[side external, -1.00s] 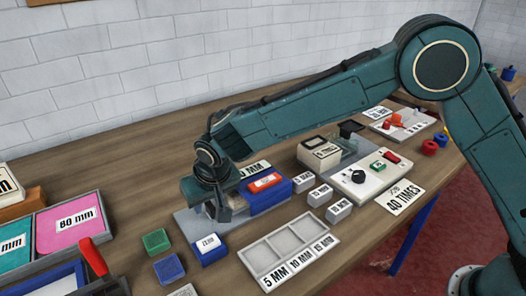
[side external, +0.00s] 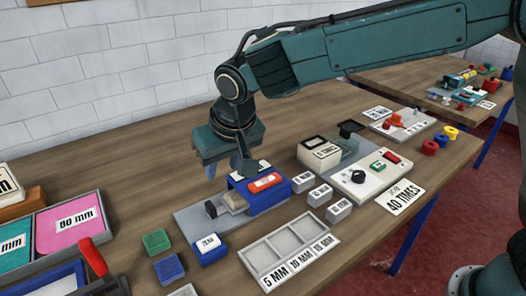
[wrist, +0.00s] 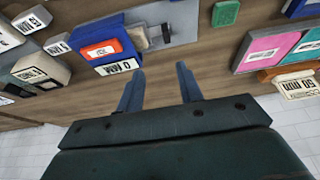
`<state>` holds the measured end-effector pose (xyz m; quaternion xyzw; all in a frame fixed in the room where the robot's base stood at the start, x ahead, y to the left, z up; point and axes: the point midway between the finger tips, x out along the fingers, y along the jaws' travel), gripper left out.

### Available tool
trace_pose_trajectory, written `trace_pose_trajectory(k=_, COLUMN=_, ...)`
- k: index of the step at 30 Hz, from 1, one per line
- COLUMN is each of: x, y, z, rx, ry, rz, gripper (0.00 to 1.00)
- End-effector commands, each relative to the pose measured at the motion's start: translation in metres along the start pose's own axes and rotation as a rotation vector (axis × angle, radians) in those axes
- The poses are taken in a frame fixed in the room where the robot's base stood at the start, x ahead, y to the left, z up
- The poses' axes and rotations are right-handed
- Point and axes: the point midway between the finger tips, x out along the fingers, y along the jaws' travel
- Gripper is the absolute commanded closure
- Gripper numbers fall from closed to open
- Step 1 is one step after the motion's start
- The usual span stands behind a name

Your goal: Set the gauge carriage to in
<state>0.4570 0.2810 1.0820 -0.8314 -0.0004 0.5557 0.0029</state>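The gauge is a blue housing (side external: 270,196) with an orange label, on a grey base plate (side external: 190,219). Its light grey carriage (side external: 234,202) with a dark end piece (side external: 211,209) sits at the left side of the housing, touching or very close to it. The gauge also shows in the wrist view, with the housing (wrist: 88,28) beside the carriage's dark end (wrist: 166,33) and a "0 MM" label (wrist: 118,66). My gripper (side external: 226,172) is above and behind the carriage, clear of it. Its fingers (wrist: 159,83) are apart with nothing between them.
A blue block marked ZERO (side external: 209,248) stands at the plate's front edge. Green (side external: 157,241) and blue (side external: 169,269) blocks lie left of it. A grey sorting tray (side external: 249,256) is in front, and small labelled blocks (side external: 320,195) stand to the right.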

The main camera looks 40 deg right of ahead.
Motion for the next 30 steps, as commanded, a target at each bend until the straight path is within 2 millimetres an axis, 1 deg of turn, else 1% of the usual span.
trace_pose_trajectory(k=3, x=-0.011, y=0.014, z=-0.002, rx=0.003, ry=0.002, rz=-0.003, gripper=0.64)
trace_pose_trajectory(k=15, x=-0.046, y=0.059, z=0.000, rx=0.009, ry=0.005, rz=-0.010, gripper=0.64)
trace_pose_trajectory(k=30, x=-0.087, y=0.114, z=0.013, rx=0.012, ry=0.013, rz=-0.018, gripper=0.64)
